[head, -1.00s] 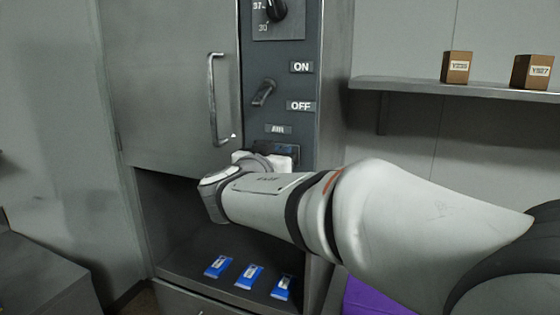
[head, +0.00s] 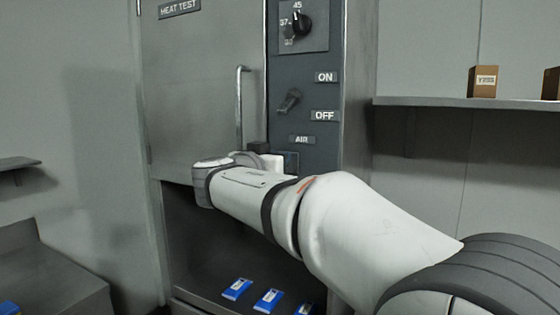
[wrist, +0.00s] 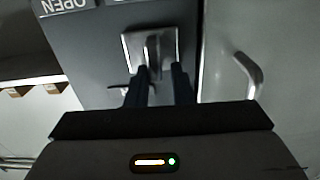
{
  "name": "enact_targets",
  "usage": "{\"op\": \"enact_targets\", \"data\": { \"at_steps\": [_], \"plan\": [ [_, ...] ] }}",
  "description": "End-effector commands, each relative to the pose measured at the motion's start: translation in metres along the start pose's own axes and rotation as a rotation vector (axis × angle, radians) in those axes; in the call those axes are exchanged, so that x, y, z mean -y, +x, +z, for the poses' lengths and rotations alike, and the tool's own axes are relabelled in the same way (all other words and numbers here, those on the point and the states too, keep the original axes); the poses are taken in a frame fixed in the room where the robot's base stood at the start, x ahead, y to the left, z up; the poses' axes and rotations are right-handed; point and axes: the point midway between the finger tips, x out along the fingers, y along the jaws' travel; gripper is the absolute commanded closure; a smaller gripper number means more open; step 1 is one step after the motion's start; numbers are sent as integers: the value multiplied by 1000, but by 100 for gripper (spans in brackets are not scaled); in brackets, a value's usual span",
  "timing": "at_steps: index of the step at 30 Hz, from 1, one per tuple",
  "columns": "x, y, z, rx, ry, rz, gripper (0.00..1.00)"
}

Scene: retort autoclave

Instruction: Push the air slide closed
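The air slide shows in the wrist view as a silver plate with an upright ridge (wrist: 152,45), on a dark panel. In the head view only part of its dark fitting (head: 292,159) shows under the AIR label (head: 302,139); my gripper and wrist hide the rest. My gripper (wrist: 161,72) has its two dark fingers apart, with a narrow gap between them. The fingertips overlap the lower part of the silver plate in the wrist view. I cannot tell whether they touch it. In the head view the gripper is mostly hidden behind my wrist.
An ON/OFF lever (head: 289,101) and a dial (head: 301,24) sit above on the panel. A door handle (head: 240,105) stands just left. Several blue packets (head: 268,299) lie in the open bay below. A shelf (head: 440,102) with boxes is at right.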

Motion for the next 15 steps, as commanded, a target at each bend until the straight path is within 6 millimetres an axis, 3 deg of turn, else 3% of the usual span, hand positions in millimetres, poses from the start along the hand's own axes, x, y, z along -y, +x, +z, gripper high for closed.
{"op": "enact_targets", "data": {
  "at_steps": [6,15],
  "plan": [
    [-2,2,1,1,-1,5,65],
    [-3,-2,2,1,-1,7,65]
  ]
}}
